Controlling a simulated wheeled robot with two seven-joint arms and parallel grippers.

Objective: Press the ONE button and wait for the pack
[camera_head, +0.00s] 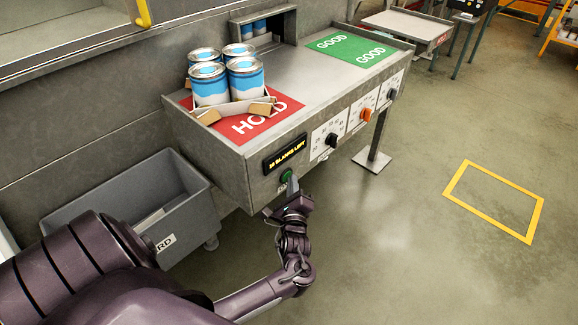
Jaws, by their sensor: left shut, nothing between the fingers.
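The green button (286,175) sits on the front face of the metal bench, under a small dark display (285,154) with yellow lettering that seems to read "20 blanks left". My left gripper (291,190) is shut and empty, with its tip right at the button; I cannot tell whether the button is pressed in. The button's label is mostly hidden by the gripper. A pack of several blue and white cans (243,80) stands upright in an open cardboard tray on the red HOLD mat (284,108). My right gripper is not in view.
The green GOOD mat (350,48) is empty. A wall opening behind the bench (222,137) shows more cans (256,27). Dials, including an orange knob (365,115), line the bench front. A grey bin (120,205) stands at left. Floor at right is clear around a yellow outline (532,220).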

